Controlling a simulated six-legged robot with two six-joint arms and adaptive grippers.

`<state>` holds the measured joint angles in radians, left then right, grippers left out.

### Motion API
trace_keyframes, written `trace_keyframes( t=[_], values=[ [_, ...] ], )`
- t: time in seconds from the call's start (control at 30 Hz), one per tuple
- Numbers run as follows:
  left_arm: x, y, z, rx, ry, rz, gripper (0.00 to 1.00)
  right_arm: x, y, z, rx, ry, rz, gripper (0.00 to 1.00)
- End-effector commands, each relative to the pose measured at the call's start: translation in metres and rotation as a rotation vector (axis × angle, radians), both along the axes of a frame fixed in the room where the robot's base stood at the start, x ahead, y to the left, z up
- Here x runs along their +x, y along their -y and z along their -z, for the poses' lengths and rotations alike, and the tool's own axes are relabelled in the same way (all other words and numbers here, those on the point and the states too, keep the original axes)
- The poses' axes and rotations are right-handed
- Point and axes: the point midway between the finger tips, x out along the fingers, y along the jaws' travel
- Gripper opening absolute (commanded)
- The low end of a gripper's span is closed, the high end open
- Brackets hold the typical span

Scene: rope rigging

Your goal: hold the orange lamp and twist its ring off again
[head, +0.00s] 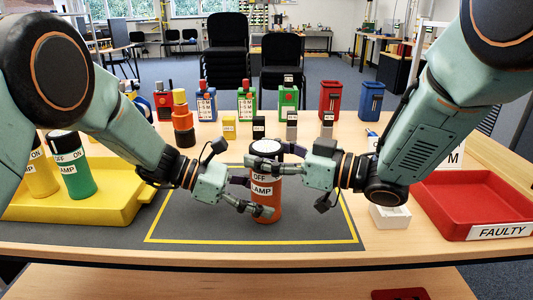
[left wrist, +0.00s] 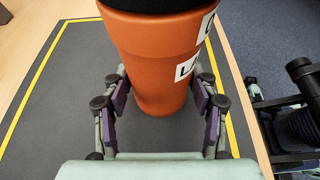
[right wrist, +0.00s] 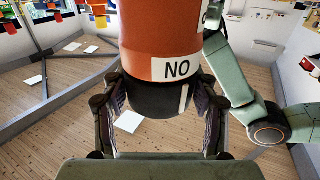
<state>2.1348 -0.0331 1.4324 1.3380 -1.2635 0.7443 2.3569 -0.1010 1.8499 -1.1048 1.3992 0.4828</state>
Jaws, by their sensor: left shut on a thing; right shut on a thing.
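The orange lamp (head: 267,206) stands upright on the dark mat inside the yellow outline, with OFF and LAMP labels facing me. Its dark ring (head: 266,147) sits at the top of the body. My left gripper (head: 261,197) is shut on the lower orange body; the left wrist view shows its pads on both sides of the lamp (left wrist: 155,60). My right gripper (head: 266,160) is at the top; in the right wrist view its fingers flank the black ring (right wrist: 160,103), which carries a white mark. The fingers partly cover the ring in the head view.
A yellow tray (head: 120,208) with a green lamp (head: 77,178) and a yellow lamp (head: 41,180) is at left. A red FAULTY tray (head: 480,195) and a small white box (head: 390,217) are at right. Several coloured containers stand behind. The mat's front is clear.

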Motion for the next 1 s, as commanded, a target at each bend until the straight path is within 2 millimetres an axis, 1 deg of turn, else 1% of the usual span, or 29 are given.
trace_keyframes(
  t=[0.1,0.3,0.7,0.73,1.0],
  values=[
    [-0.0004,0.0012,-0.0002,0.0,0.0,0.002,0.21,-0.0015,-0.0018,-0.0006,-0.001,0.0,0.068,0.28],
    [-0.0004,0.0013,-0.0002,0.0,0.0,0.002,0.21,-0.001,-0.0009,-0.0005,-0.001,0.002,0.148,0.28],
    [-0.0001,0.0008,-0.0002,0.0,0.0,0.001,0.21,-0.0004,0.0004,-0.0007,-0.001,0.002,0.168,0.28],
    [0.0,0.0007,-0.0001,0.0,0.0,0.001,0.21,-0.0004,0.0004,-0.0007,-0.001,0.002,0.168,0.61],
    [0.0001,0.0006,-0.0003,0.0,0.0,0.0,0.21,-0.0003,0.0005,-0.0004,-0.002,0.001,0.168,0.84]
  ],
)
